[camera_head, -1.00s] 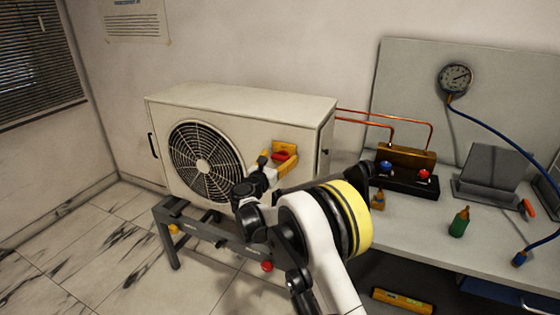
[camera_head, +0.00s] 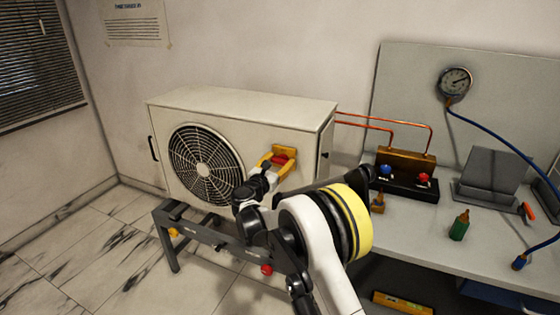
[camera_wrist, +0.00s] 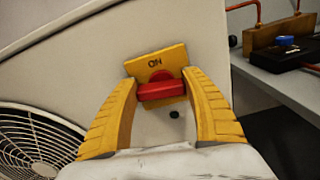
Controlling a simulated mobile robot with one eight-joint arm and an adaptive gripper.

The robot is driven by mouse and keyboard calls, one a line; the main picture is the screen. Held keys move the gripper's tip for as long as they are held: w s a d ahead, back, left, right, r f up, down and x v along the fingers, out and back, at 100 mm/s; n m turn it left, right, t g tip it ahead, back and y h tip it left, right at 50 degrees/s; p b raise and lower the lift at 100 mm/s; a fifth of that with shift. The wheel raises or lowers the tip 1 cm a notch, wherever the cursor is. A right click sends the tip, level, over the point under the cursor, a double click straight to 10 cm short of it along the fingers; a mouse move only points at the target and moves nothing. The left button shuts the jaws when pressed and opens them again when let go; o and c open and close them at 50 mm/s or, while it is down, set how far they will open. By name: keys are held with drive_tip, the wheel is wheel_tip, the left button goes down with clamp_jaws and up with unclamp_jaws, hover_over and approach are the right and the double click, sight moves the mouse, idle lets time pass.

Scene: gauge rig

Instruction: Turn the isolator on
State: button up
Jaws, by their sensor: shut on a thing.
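The isolator is a yellow plate (camera_wrist: 157,62) with a red handle (camera_wrist: 162,90), on the front of the white outdoor unit (camera_head: 240,108). Lettering that seems to read ON shows on the plate beside the handle. My gripper (camera_wrist: 162,85) has its two yellow fingers on either side of the red handle and is shut on it. The handle lies roughly crosswise between the fingertips in the wrist view. In the head view the red handle (camera_head: 282,153) shows just between the fingertips; my wrist covers the area below it.
The fan grille (camera_head: 205,165) is left of the isolator. A dark stand (camera_head: 190,228) carries the unit. At right a bench (camera_head: 415,222) holds a valve block (camera_head: 405,165), a green bottle (camera_head: 459,226) and a grey holder (camera_head: 490,172). Copper pipes (camera_head: 390,122) run from the unit.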

drive_tip(key=m, duration=0.4)
drive_tip(key=shift+d+p, duration=0.15)
drive_tip(key=shift+p, duration=0.15)
drive_tip(key=m, duration=0.4)
drive_tip(key=shift+s+d, duration=0.1)
drive_tip(key=m, duration=0.4)
drive_tip(key=shift+f+m, duration=0.1)
drive_tip(key=shift+m, duration=0.2)
drive_tip(key=shift+d+f+m+p, duration=0.1)
drive_tip(key=shift+m+p, duration=0.2)
drive_tip(key=shift+m, duration=1.6)
drive_tip(key=o, duration=1.2)
drive_tip(key=shift+s, duration=0.1)
